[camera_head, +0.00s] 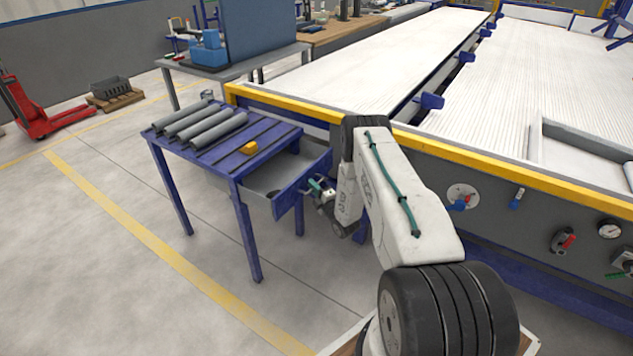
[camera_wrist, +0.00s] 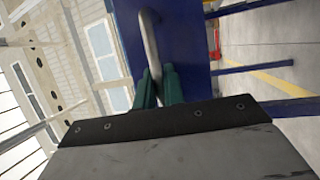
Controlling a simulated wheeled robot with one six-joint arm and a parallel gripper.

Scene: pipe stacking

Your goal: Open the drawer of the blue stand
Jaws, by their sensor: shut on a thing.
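The blue stand (camera_head: 240,165) is to the left of my arm in the head view. Its drawer (camera_head: 305,184) is pulled partly out toward my arm, and its grey inside shows. My gripper (camera_head: 317,187) is at the drawer's blue front. In the wrist view, my gripper (camera_wrist: 158,88) has its green fingers shut on the metal drawer handle (camera_wrist: 149,40). The handle stands out from the blue drawer front (camera_wrist: 185,45). The fingertips are partly hidden behind the handle and the gripper body.
A large white-topped table with a yellow edge (camera_head: 480,161) stands close behind and to the right. The floor (camera_head: 90,255) at the left is clear.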

